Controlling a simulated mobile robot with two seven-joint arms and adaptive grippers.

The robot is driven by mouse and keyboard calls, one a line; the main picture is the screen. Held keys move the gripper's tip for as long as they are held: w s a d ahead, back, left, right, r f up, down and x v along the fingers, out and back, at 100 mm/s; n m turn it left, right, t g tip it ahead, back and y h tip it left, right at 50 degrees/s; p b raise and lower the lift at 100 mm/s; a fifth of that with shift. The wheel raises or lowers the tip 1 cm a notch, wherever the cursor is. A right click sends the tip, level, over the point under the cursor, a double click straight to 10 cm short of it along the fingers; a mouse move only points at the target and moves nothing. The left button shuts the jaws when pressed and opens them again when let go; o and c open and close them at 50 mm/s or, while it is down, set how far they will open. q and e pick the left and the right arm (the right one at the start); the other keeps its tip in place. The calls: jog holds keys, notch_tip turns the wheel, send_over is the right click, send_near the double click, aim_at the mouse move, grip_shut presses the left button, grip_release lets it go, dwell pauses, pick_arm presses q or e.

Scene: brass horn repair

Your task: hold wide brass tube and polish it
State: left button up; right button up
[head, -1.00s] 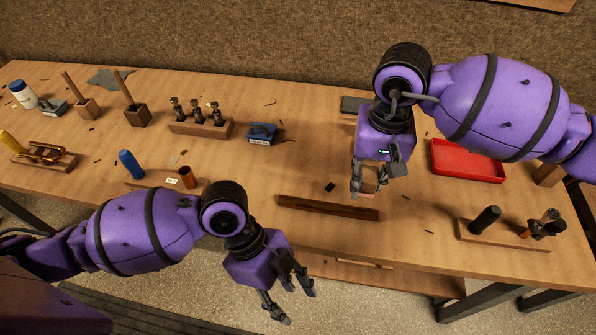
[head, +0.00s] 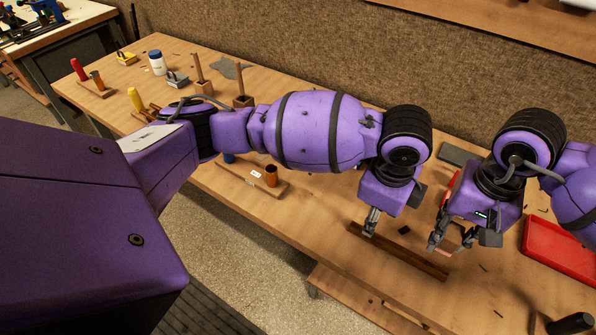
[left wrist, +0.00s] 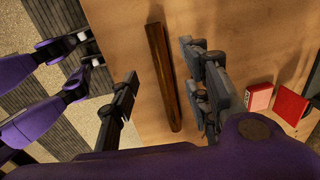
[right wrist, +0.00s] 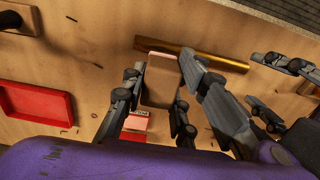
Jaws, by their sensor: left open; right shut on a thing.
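The wide brass tube (head: 410,257) lies on the table near its front edge and looks dark brown in the head view. It looks golden in the right wrist view (right wrist: 215,60). My left gripper (head: 372,222) is open above the tube's left part; in the left wrist view the tube (left wrist: 163,75) lies between its spread fingers (left wrist: 160,98). My right gripper (head: 452,240) is shut on a tan block (right wrist: 160,80), just behind the tube's right part. The block overlaps the tube in the right wrist view; I cannot tell whether they touch.
A red tray (head: 563,250) lies to the right. A small red and white box (right wrist: 137,121) lies behind the tube. A grey flat pad (head: 458,154) is at the back. A stand with an orange-brown cylinder (head: 271,176) is at the left. My two grippers are close together.

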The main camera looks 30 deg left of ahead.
aim_at(396, 250)
pick_arm(q)
jog(key=f, duration=0.5)
jog(key=w+f, duration=0.1)
jog(key=f, duration=0.2)
jog(key=shift+f, duration=0.25)
jog(key=shift+c, duration=0.4)
grip_shut()
